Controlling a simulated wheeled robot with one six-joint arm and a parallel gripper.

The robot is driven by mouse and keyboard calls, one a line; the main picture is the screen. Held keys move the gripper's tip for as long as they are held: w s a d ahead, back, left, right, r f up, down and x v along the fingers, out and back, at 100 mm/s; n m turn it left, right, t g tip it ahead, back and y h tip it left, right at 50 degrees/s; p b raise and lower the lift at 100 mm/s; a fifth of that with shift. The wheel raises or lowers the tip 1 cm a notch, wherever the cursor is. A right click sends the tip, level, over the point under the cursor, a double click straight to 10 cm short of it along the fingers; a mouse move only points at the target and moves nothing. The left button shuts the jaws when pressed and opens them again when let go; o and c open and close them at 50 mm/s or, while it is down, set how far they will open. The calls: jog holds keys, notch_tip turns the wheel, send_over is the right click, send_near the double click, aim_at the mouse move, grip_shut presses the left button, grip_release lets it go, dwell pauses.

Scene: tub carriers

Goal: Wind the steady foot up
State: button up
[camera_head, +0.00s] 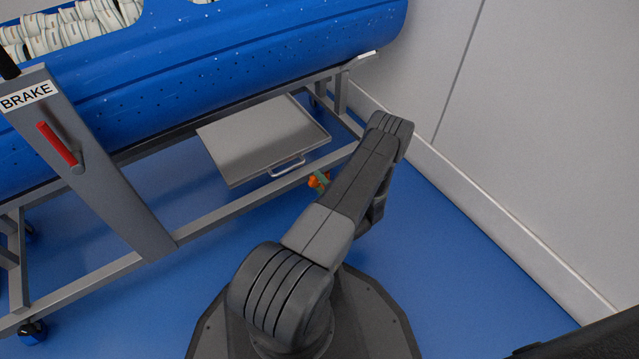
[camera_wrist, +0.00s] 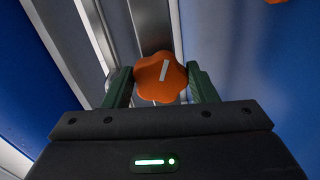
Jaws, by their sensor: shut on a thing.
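An orange lobed knob (camera_wrist: 160,78) with a white mark on its top sits in the middle of the wrist view, beside a grey metal post of the carrier. My gripper (camera_wrist: 163,88) is shut on it, with one green finger on each side. In the head view a small part of the orange knob (camera_head: 314,182) shows by the carrier's lower rail, next to my arm. My arm hides most of my gripper there. The steady foot below the knob is hidden, so I cannot tell its height off the floor.
A blue perforated tub (camera_head: 250,60) lies on the grey carrier frame (camera_head: 215,225). A grey tray (camera_head: 262,135) with a handle sits below it. A post marked BRAKE has a red lever (camera_head: 57,144). A white wall (camera_head: 560,130) stands right; the blue floor (camera_head: 450,260) before it is clear.

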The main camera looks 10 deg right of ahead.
jog(key=o, duration=1)
jog(key=p+v, duration=0.3)
jog(key=v, duration=1.1)
